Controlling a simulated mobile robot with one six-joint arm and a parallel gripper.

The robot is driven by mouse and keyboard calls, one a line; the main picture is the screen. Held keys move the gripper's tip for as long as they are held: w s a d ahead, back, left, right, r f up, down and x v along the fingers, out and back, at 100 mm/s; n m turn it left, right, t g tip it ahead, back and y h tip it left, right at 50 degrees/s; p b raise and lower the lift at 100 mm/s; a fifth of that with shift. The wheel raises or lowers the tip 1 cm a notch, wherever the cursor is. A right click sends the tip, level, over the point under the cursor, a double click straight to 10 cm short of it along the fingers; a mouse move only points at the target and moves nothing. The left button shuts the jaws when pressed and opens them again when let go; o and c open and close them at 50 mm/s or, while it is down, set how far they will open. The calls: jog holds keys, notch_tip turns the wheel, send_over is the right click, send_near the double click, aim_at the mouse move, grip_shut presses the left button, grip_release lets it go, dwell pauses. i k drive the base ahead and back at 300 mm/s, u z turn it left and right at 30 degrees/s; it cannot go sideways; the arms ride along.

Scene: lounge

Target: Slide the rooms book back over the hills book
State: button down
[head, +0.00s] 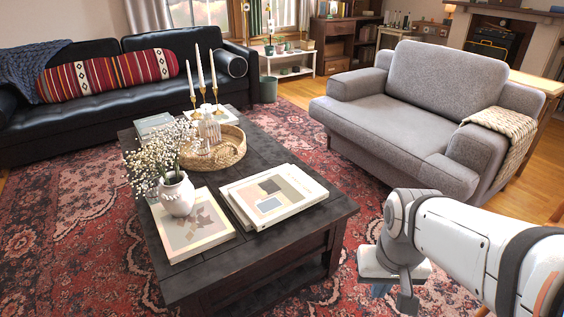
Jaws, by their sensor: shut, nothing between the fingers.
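Two large books lie stacked near the front right of the dark coffee table. The upper book (275,194) has a pale cover with beige, grey and blue blocks. The lower book (236,208) shows only as a strip along the left side; its cover is hidden. Another pale book (196,232) with a brown and beige geometric cover lies to the left. No title is legible, so I cannot tell which is rooms or hills. My gripper (392,291) is right of the table, apart from the books. It is shut and empty, its fingertips partly hidden by my wrist.
The coffee table (290,237) has bare wood at its front edge. A white vase of flowers (177,196) stands at the left book. A grey armchair (385,125) stands right, a black sofa (110,120) behind.

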aim_at(266, 201)
jog(key=u, duration=0.05)
jog(key=i, duration=1)
jog(key=u, duration=0.05)
